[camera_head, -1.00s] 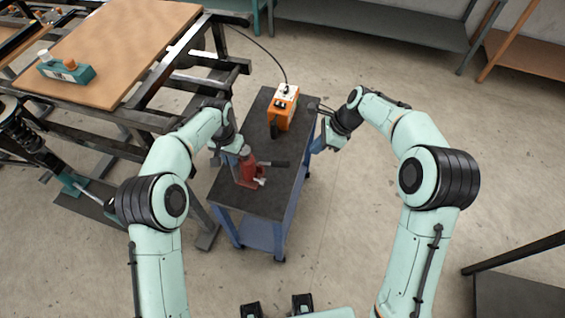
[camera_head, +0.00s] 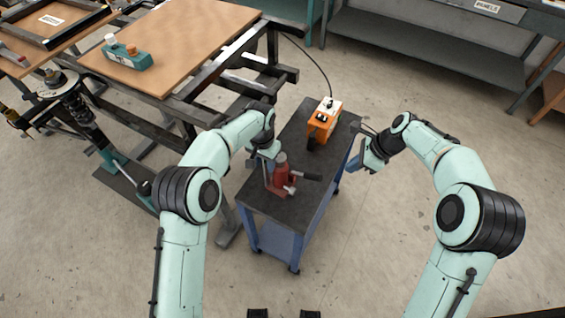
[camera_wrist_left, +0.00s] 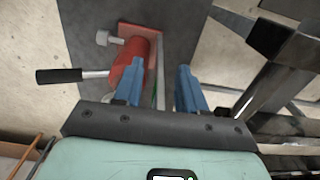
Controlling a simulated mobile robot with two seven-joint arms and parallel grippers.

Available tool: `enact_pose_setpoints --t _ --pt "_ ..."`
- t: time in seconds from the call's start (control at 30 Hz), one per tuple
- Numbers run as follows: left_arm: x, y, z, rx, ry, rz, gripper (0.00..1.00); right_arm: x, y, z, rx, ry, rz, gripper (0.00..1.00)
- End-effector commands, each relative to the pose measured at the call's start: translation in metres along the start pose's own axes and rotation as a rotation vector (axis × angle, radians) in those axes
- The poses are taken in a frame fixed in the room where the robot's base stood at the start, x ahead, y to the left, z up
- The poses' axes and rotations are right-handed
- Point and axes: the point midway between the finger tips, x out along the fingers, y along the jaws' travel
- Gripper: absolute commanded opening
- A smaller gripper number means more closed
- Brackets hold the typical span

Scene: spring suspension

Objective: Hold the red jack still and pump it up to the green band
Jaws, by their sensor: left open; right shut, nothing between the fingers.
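The red jack (camera_head: 281,174) stands upright on the dark top of a small blue cart, with its black-gripped handle (camera_head: 311,177) pointing right. In the left wrist view the jack (camera_wrist_left: 129,70) lies left of the space between the blue fingers, partly behind the left finger. Its handle (camera_wrist_left: 60,75) points left there. My left gripper (camera_head: 267,160) is open beside the jack; I cannot tell whether it touches. A thin green strip (camera_wrist_left: 154,94) shows between the fingers. The green band itself cannot be made out for sure. My right gripper (camera_head: 357,164) is shut and empty off the cart's right edge.
An orange and white box (camera_head: 324,121) with a cable stands at the back of the cart (camera_head: 262,204). A bench with a wooden board (camera_head: 185,35) and a teal block (camera_head: 128,53) is left. A coil-spring strut (camera_head: 85,120) stands at far left. Floor right of the cart is clear.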

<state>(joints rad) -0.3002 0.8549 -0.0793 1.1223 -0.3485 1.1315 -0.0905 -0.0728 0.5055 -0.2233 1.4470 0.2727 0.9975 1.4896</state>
Motion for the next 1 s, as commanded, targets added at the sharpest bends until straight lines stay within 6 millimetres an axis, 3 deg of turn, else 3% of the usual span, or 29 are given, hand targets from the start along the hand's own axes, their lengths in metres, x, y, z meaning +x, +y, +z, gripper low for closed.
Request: enact_pose_setpoints --t 0.27,0.7,1.0 --pt "-0.008 0.002 -0.001 0.002 0.004 0.003 0.43 0.0 0.0 0.0 0.0 0.0 0.0 0.0" --pt "-0.094 0.001 -0.001 0.0 0.006 0.001 0.43 0.0 0.0 0.0 0.0 0.0 0.0 0.0" --pt "-0.12 0.0 0.0 0.001 0.001 0.001 0.43 0.0 0.0 0.0 0.0 0.0 0.0 0.0"
